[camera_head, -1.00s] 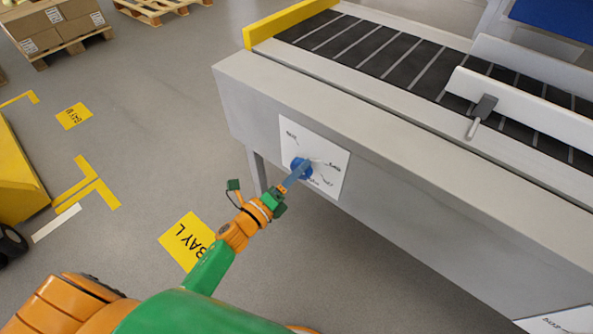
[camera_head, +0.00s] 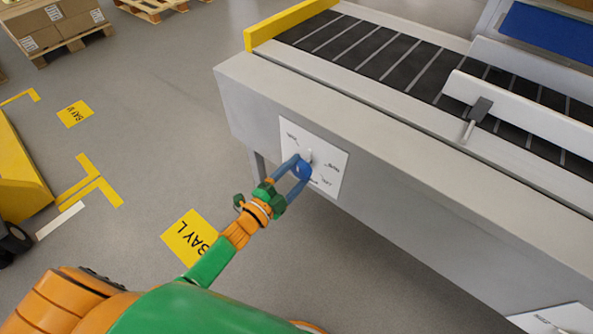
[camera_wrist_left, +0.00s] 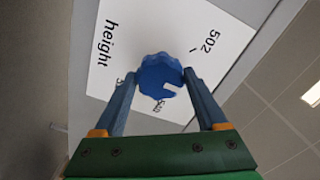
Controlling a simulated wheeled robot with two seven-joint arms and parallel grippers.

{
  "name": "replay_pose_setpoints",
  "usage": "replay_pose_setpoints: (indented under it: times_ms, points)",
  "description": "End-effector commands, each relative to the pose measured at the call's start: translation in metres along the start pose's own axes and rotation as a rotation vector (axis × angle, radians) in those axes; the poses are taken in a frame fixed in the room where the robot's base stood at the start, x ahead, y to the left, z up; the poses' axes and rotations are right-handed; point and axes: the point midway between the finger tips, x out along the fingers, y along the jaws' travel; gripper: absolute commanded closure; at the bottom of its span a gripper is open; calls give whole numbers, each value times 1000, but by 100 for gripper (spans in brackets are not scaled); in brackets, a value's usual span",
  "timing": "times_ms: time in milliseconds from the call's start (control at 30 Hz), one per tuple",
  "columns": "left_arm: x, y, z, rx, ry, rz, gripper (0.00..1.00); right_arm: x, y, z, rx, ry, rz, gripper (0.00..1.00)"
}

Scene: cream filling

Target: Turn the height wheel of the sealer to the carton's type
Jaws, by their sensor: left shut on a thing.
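The blue height wheel (camera_head: 304,169) sits on a white dial plate (camera_head: 330,165) on the sealer's grey side panel (camera_head: 400,210). My left gripper (camera_head: 297,168) has its two blue fingers on opposite sides of the wheel and is shut on it. In the left wrist view the scalloped wheel (camera_wrist_left: 160,73) shows between the fingers, with a white pointer mark on its face. The plate there reads "height" and "502"; other labels are partly hidden. In the head view the white pointer points up, between printed labels too small to read. My right gripper is out of view.
The conveyor (camera_head: 400,68) with a yellow end bar (camera_head: 285,22) runs above the panel. A guide rail with a dark clamp (camera_head: 480,108) stands on it. Cartons (camera_head: 58,25) sit on a pallet at upper left.

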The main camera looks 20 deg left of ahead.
Motion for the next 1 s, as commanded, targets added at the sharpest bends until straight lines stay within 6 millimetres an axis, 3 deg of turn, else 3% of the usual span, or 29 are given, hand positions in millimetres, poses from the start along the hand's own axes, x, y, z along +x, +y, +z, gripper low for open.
replay_pose_setpoints:
  times_ms: [600,1000]
  points:
    - [0,0,0,-570,-1,3,82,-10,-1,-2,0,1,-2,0]
    - [0,0,0,-829,-2,2,82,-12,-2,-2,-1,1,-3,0]
